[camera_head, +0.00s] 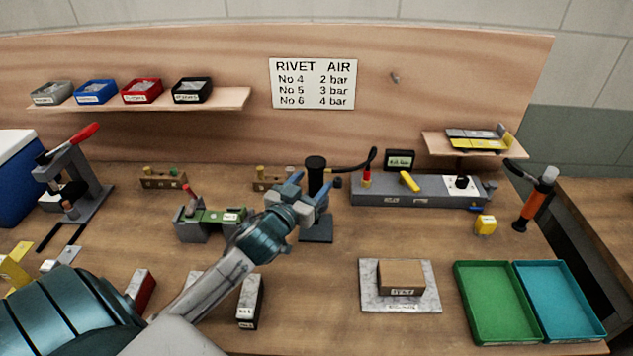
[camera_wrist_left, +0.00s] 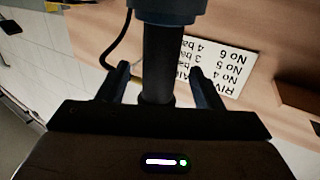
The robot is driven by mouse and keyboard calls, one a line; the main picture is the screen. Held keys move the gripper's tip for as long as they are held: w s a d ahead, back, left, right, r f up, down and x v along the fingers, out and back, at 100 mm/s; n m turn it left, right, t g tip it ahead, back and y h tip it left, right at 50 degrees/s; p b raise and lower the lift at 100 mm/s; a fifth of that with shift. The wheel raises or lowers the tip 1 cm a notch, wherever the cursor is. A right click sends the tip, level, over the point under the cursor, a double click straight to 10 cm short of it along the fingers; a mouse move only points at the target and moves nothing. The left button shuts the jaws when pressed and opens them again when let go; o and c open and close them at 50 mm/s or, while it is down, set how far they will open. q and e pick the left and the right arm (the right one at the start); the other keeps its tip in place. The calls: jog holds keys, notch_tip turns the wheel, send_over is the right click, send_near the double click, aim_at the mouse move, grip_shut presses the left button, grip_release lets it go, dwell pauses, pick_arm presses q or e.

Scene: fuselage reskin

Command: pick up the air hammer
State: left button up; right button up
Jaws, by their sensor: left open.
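The air hammer (camera_head: 316,165) appears to be the black upright cylinder with a wide top and a black hose, standing over a dark base plate (camera_head: 317,232) in the middle of the bench. My left gripper (camera_head: 309,187) is open at its shaft, with one blue-grey finger on each side. In the left wrist view, the dark shaft (camera_wrist_left: 159,60) stands between the two spread fingers (camera_wrist_left: 158,82), with gaps visible on both sides. The lower part of the tool is partly hidden by the gripper in the head view. My right gripper is not in view.
A grey control box (camera_head: 410,190) stands right of the tool, with the hose running towards it. A green clamp fixture (camera_head: 210,222) is to the left. A box on a marble slab (camera_head: 372,302), a green tray (camera_head: 490,335) and an orange-handled tool (camera_head: 534,205) are at the right.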

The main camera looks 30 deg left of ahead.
pick_arm(q)
jog(key=w, duration=0.1)
jog(key=w+p, duration=0.2)
jog(key=shift+w+a+r, duration=0.1)
jog(key=shift+w+r, duration=0.15)
jog(key=shift+w, duration=0.4)
jog(key=shift+w+f, duration=0.15)
jog(key=shift+w, duration=0.05)
jog(key=shift+s, duration=0.1)
jog(key=c, duration=1.2)
jog(key=shift+o, duration=0.2)
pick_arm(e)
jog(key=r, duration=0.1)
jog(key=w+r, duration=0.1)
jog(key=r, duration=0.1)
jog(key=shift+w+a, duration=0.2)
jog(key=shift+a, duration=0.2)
